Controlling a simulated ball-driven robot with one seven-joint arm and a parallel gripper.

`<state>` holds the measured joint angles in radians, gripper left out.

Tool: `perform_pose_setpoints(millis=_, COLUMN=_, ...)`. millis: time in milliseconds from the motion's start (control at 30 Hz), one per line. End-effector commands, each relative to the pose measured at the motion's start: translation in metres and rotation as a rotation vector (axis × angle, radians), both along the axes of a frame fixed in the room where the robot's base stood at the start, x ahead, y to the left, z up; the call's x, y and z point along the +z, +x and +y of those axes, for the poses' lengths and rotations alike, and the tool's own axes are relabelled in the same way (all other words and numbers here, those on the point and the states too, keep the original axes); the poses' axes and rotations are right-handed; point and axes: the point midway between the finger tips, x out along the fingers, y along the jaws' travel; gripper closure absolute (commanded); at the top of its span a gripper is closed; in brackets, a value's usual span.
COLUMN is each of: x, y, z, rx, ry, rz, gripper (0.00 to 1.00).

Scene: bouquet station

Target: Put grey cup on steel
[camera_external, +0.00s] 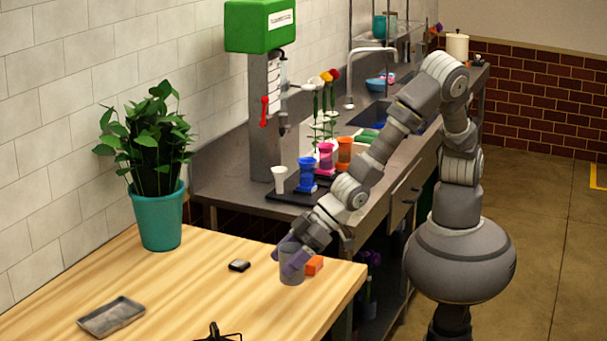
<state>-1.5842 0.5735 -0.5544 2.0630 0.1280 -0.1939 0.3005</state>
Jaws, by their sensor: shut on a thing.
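The grey cup (291,273) is upright at the right part of the wooden table, near its far right edge. My gripper (291,257) has purple fingers and comes down from the upper right. It is shut on the cup's upper part, and the fingers hide some of the rim. I cannot tell whether the cup's base touches the table. A small steel-coloured tray (111,317) lies at the table's left front, empty. The steel counter (235,184) stands behind the table.
An orange block (314,265) sits right beside the cup. A small black object (239,266) lies left of it, and a dark object (214,334) is at the front edge. A teal plant pot (160,219) stands at the back.

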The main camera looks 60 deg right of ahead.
Motion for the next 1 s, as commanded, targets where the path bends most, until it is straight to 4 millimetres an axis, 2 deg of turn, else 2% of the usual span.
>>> perform_pose_setpoints(millis=133, x=0.000, y=0.001, z=0.001, rx=0.000, ry=0.001, rz=-0.001, gripper=0.71)
perform_pose_setpoints(millis=233, x=-0.003, y=0.008, z=0.011, rx=-0.001, ry=0.001, rz=-0.001, gripper=0.71)
perform_pose_setpoints(millis=600, x=-0.014, y=0.066, z=0.098, rx=-0.001, ry=0.001, rz=-0.001, gripper=0.71)
perform_pose_setpoints(millis=1000, x=-0.019, y=0.090, z=0.136, rx=-0.002, ry=0.001, rz=0.000, gripper=0.71)
